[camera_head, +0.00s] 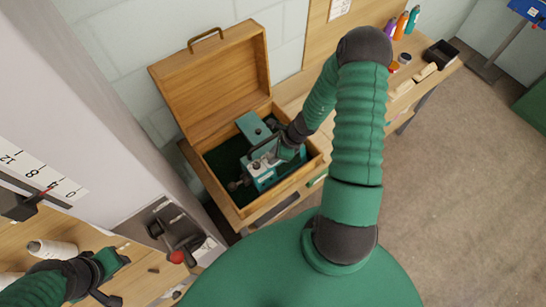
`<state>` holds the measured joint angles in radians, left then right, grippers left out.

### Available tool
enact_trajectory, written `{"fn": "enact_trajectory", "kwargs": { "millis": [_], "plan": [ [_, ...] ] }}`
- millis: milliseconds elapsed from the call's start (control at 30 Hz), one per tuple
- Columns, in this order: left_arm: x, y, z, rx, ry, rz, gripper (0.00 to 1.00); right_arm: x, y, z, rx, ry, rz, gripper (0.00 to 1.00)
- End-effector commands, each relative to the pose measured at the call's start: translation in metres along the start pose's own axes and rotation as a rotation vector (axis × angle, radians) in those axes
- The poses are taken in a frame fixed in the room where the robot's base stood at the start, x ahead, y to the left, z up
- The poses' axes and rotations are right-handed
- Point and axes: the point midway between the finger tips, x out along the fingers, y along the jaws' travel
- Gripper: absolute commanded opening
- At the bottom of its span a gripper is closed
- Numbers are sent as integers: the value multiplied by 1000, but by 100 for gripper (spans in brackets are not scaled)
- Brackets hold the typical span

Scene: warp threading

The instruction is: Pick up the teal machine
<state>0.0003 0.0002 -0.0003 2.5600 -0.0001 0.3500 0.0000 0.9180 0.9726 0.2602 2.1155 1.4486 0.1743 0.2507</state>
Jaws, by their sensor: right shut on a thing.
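The teal machine (262,178) sits inside an open wooden box (228,210) with a dark green lining. It has a teal top part and a pale front panel. My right gripper (272,154) reaches down into the box and is shut on the machine; its fingers are partly hidden by the wrist and the machine. My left gripper (112,279) is at the lower left over a wooden worktop, well away from the machine.
The box lid (213,80) stands open behind the machine. Colored bottles (402,25) and a black tray (440,54) are on the bench at the back right. A white spool (52,249) and a red-knobbed device (178,240) are near my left arm. Open floor lies at right.

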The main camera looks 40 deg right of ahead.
Motion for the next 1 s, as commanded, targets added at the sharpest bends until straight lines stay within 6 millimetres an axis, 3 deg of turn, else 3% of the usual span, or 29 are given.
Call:
{"fn": "enact_trajectory", "kwargs": {
  "millis": [867,1000],
  "plan": [
    [-1,0,0,1,0,0,36,-1,-1,5,-3,-8,-2,0],
    [-5,0,-1,1,0,0,36,-9,-2,8,-6,-7,-4,0]
  ]
}}
